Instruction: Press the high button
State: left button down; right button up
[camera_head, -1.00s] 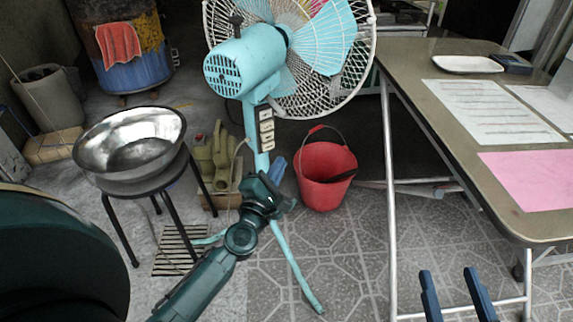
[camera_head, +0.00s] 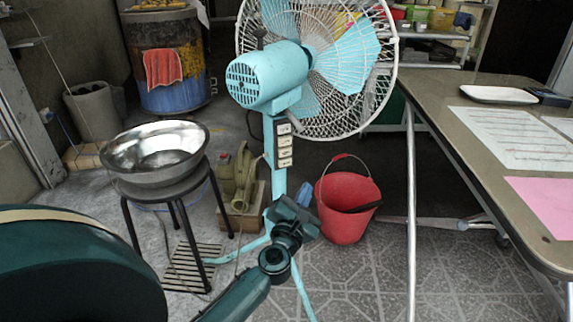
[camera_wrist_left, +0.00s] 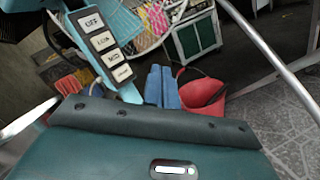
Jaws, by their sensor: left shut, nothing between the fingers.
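A light-blue standing fan (camera_head: 268,78) has a column of pale buttons on its post. In the left wrist view the buttons (camera_wrist_left: 103,42) read OFF at the top, then LOW and MED. The lowest, the high button (camera_wrist_left: 122,73), has a label too small to read surely; it shows in the head view as well (camera_head: 285,163). My left gripper (camera_head: 304,188) is shut and empty, below and slightly right of the buttons. In the left wrist view its blue fingers (camera_wrist_left: 161,72) are together, to the right of the high button and apart from it in the picture. My right gripper is out of view.
A red bucket (camera_head: 345,205) stands just right of the fan post. A steel bowl (camera_head: 156,155) sits on a black stool (camera_head: 128,190) at the left. A table (camera_head: 440,105) with papers fills the right. Patterned floor lies bare in front.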

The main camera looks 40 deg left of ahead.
aim_at(291, 162)
pick_arm(q)
jog(key=w+a+b, duration=0.1)
jog(key=w+a, duration=0.3)
jog(key=a, duration=0.3)
jog(key=shift+w+a, duration=0.15)
jog(key=shift+a, duration=0.15)
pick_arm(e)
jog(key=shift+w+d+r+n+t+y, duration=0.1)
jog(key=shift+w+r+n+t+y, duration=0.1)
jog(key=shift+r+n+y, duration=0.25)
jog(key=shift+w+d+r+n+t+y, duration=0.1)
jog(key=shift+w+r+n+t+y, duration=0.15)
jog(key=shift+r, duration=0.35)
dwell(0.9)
pick_arm(q)
jog(key=shift+w+a+b, duration=0.2)
jog(key=shift+a+b, duration=0.1)
jog(key=shift+a, duration=0.1)
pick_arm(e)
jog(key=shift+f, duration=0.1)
pick_arm(q)
jog(key=shift+w+a, duration=0.2)
jog(key=shift+a, duration=0.15)
dwell(0.4)
jog(key=shift+d, duration=0.15)
jog(key=shift+s+d, duration=0.45)
jog(key=shift+d, duration=0.2)
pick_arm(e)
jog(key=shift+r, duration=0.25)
